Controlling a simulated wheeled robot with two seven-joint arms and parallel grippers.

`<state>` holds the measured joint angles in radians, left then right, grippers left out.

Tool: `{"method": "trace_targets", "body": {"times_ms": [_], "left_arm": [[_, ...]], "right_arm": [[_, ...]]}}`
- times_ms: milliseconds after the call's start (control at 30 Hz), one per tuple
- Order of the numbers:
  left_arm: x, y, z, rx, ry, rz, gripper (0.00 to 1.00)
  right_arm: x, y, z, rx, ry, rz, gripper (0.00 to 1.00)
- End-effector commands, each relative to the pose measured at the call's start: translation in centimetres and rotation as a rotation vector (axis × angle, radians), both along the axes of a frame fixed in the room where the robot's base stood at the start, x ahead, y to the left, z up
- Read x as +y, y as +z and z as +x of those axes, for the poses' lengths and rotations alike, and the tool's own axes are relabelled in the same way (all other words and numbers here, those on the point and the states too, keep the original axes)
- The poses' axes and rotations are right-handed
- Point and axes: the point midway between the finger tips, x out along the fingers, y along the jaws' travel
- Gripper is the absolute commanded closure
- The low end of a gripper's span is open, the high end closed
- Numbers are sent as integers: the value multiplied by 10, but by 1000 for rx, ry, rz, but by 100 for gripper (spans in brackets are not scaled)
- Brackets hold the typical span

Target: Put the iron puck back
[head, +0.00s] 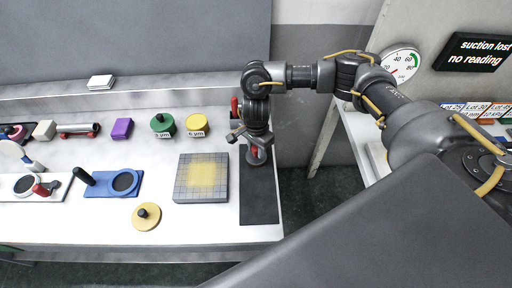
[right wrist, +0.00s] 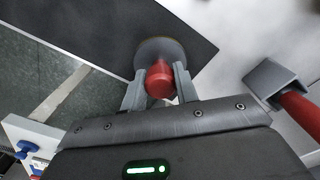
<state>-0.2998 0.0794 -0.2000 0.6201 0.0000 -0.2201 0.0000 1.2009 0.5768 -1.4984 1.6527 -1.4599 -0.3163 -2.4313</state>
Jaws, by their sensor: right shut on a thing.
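The iron puck is a dark grey disc with a red knob; it shows in the head view (head: 257,156) and in the right wrist view (right wrist: 172,47). My right gripper (head: 257,143) points down at the right end of the bench. Its two fingers (right wrist: 160,85) are shut on the red knob in the right wrist view. The puck is over the far part of a black mat (head: 259,200); I cannot tell whether it touches the mat. My left gripper is not in view.
A gridded plate (head: 186,190) with a yellow patch lies left of the mat. A yellow puck (head: 153,222), a blue holder (head: 105,189), green (head: 161,122) and yellow (head: 196,121) tins and a purple block (head: 122,128) stand farther left. The mat's near part is clear. A gauge (head: 401,62) is at right.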

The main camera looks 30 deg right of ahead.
Motion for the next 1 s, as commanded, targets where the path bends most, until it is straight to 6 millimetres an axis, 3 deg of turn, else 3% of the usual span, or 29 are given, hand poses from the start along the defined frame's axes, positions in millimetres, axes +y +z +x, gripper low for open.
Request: {"method": "trace_targets", "body": {"times_ms": [133, 167, 300, 733, 1000], "left_arm": [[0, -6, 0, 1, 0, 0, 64], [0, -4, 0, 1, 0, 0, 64], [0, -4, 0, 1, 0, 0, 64], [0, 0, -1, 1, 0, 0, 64], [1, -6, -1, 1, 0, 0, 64]], "right_arm": [[0, -5, 0, -1, 0, 0, 100], [0, -3, 0, 0, 0, 0, 66], [0, -3, 0, 1, 0, 0, 48], [0, 7, 1, -3, 1, 1, 48], [0, 58, 2, -6, 3, 0, 48]]}}
